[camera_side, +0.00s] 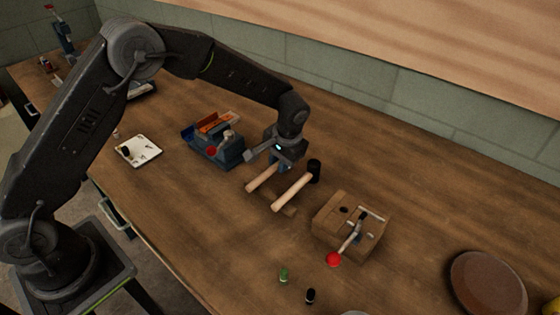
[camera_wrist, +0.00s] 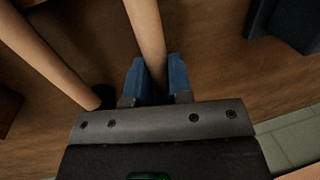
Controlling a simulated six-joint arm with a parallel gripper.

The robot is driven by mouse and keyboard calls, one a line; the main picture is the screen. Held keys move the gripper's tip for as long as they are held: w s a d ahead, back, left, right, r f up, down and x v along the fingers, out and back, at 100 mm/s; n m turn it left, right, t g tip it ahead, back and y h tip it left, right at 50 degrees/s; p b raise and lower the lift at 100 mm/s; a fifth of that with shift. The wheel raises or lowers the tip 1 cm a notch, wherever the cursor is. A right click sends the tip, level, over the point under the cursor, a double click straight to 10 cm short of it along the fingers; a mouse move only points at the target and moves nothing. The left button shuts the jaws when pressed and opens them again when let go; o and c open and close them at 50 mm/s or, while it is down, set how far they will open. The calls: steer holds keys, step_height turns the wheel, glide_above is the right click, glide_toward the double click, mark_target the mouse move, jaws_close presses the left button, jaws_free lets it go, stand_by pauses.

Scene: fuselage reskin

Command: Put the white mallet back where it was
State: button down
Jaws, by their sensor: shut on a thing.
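My gripper (camera_side: 284,168) is low over the middle of the bench, its blue fingers (camera_wrist: 158,68) on either side of a pale wooden mallet handle (camera_wrist: 147,30). The gripper is shut on this handle, which also shows in the side view (camera_side: 262,178). This mallet's head is hidden by my gripper, so I cannot see its colour. A second mallet lies beside it, roughly parallel, with a pale handle (camera_side: 291,192) and a black head (camera_side: 314,171). In the wrist view its handle (camera_wrist: 48,50) runs along the left.
A small brown wooden piece (camera_side: 289,211) shows under the handles. A wooden block with a red-knobbed clamp (camera_side: 330,222) stands to the right. A blue-grey bin (camera_side: 222,152) stands close on the left. Green and black small items (camera_side: 284,276) lie in front. The bench behind is clear.

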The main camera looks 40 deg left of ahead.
steer(key=shift+f, duration=0.2)
steer(key=c, duration=1)
jaws_free()
steer(key=shift+c, duration=0.2)
steer(key=v, duration=1.2)
steer(key=shift+r, duration=0.25)
steer(key=a+v, duration=0.1)
steer(key=v, duration=0.4)
glide_above(271, 170)
steer(key=s+a+r+t+h, duration=0.2)
steer(key=s+a+r, duration=0.1)
steer(key=s+r, duration=0.5)
steer(key=s+a+f+t, duration=0.1)
steer(key=s, duration=0.7)
steer(key=s+a+f+t, duration=0.1)
steer(key=s+a+t, duration=0.1)
steer(key=s, duration=0.7)
steer(key=shift+f+t, duration=0.3)
steer(key=shift+f, duration=0.05)
